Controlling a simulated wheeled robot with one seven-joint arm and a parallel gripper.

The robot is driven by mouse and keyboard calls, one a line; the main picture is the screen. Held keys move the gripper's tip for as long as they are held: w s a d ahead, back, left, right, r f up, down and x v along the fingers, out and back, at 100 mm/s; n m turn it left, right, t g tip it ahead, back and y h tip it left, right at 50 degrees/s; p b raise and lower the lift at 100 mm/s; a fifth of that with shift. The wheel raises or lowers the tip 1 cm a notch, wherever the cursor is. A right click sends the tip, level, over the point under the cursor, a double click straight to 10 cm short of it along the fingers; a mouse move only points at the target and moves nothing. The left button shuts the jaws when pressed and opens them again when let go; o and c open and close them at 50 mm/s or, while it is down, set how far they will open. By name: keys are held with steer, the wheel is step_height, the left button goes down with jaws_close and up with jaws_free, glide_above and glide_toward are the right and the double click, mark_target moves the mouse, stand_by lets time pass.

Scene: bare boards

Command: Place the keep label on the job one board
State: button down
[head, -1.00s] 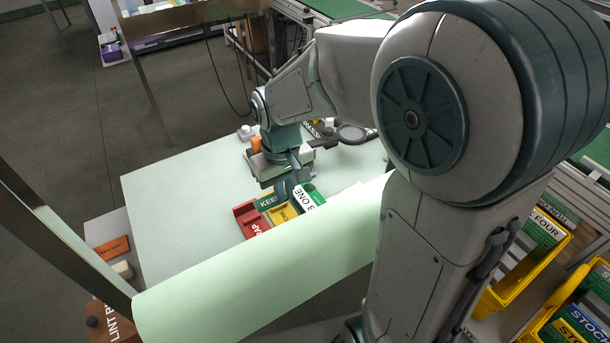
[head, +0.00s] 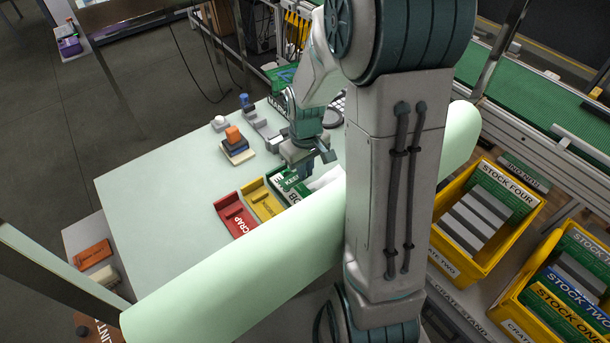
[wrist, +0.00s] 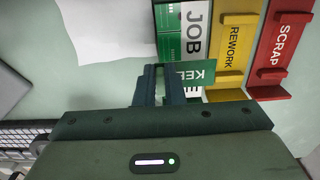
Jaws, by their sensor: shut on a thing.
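My gripper (wrist: 168,84) is shut on the keep label, a small green plate with white KEEP lettering (wrist: 200,72). It also shows in the head view (head: 291,178), just left of my gripper (head: 312,166). The label is over the job one board, a green and white board (wrist: 194,30) marked JOB, and covers part of its lettering. I cannot tell whether the label touches the board. In the head view the board (head: 298,194) is partly hidden by the label and the large pale roll in front.
Beside the board lie the yellow REWORK tray (wrist: 234,45) and the red SCRAP tray (wrist: 280,45). A white sheet (wrist: 110,30) lies on the other side. Small blocks (head: 236,145) stand behind. The table's left half (head: 160,190) is clear. Yellow stock crates (head: 450,208) stand at right.

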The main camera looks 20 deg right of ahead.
steer(key=shift+f, duration=1.65)
steer(key=shift+f, duration=0.15)
steer(key=shift+f, duration=0.15)
steer(key=c, duration=1.5)
jaws_free()
steer(key=shift+r, duration=0.2)
